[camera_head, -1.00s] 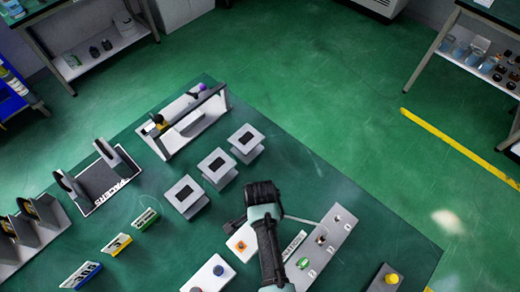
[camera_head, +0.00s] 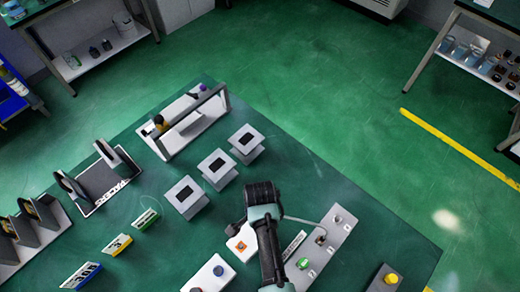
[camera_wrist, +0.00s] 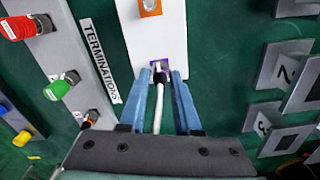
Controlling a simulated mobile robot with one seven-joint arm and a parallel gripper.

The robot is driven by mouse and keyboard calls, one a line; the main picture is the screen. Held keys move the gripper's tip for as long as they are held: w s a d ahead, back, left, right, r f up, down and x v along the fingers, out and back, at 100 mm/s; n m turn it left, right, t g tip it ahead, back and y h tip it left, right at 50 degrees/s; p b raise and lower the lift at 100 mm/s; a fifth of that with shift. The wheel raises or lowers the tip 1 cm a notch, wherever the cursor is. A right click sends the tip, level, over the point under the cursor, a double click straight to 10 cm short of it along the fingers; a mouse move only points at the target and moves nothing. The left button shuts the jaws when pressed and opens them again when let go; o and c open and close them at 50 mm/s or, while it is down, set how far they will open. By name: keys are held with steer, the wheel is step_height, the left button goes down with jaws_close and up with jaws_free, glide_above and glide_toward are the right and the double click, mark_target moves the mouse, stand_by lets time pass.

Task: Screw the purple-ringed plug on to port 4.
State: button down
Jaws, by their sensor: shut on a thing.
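My gripper (camera_wrist: 158,75) is shut on the plug end of a white cable (camera_wrist: 158,110), at a purple square (camera_wrist: 160,70) on the edge of a white block (camera_wrist: 152,30). The fingers cover most of the plug, so I cannot tell whether it is seated there. In the head view, my arm hides the plug, and the pale cable (camera_head: 302,220) runs right to the grey port strip (camera_head: 343,228). The strip carries a green fitting (camera_head: 303,263) and a dark-and-light fitting (camera_head: 320,240). Its port numbers are too small to read surely.
The block also has an orange port (camera_wrist: 150,6). A TERMINATIONS label (camera_wrist: 98,50) lies beside the strip, with a red fitting (camera_wrist: 20,27). A white rack (camera_head: 188,125) stands at the table's back.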

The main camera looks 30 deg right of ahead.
steer(key=n+p, duration=0.1)
steer(key=n, duration=0.3)
steer(key=shift+r, duration=0.1)
steer(key=n+p, duration=0.1)
steer(key=n, duration=0.3)
steer(key=shift+n, duration=0.4)
steer(key=n, duration=0.4)
steer(key=shift+n, duration=0.3)
steer(key=n, duration=0.3)
steer(key=shift+n+p, duration=0.3)
steer(key=shift+p, duration=0.1)
steer(key=n, duration=1.1)
steer(key=shift+n+p, duration=0.3)
steer(key=shift+p, duration=0.05)
